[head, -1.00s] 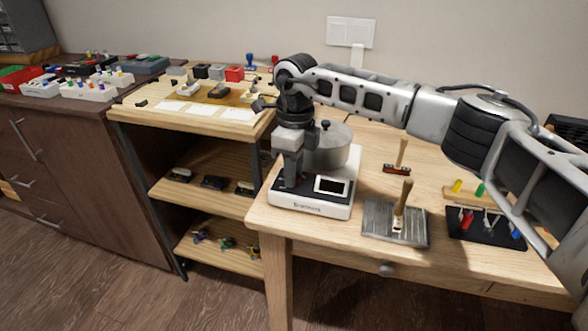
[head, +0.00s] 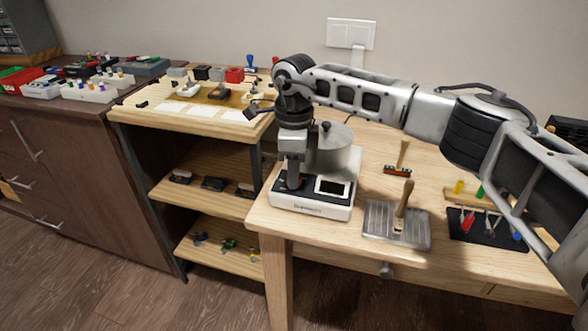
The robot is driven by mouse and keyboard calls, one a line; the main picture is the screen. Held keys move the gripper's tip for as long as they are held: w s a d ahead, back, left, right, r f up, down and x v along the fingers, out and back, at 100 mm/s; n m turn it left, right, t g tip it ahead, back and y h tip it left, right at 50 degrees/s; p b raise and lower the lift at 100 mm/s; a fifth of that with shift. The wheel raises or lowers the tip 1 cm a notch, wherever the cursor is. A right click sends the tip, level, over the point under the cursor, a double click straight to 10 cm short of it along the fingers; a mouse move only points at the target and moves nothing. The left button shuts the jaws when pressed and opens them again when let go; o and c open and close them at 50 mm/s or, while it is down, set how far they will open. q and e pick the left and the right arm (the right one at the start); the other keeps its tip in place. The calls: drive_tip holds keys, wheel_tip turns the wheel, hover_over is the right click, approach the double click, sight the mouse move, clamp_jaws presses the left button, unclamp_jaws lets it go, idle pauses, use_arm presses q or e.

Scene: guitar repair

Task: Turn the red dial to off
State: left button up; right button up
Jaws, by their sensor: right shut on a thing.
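A white hot plate (head: 311,207) with a small dark screen (head: 331,187) stands at the left end of the wooden table. A grey metal pot (head: 334,150) with a lid sits on its back part. My right gripper (head: 292,184) points down at the left of the front panel, beside the screen. Its fingers are shut at the panel, where the dial would be. The red dial is hidden by the fingers, so its setting cannot be read. My left gripper is not in view.
A metal plate (head: 378,226) with a wooden-handled brush (head: 404,200) lies right of the hot plate. Another brush (head: 399,158) stands behind it. A black mat (head: 470,232) with small tools lies further right. A wooden shelf unit (head: 190,152) stands to the left.

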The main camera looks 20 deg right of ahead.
drive_tip(key=o, duration=1)
use_arm(q)
drive_tip(key=shift+p, duration=0.4)
use_arm(e)
drive_tip(key=r, duration=1)
drive_tip(key=w+r, duration=0.1)
drive_tip(key=r, duration=0.5)
drive_tip(key=shift+d, duration=0.15)
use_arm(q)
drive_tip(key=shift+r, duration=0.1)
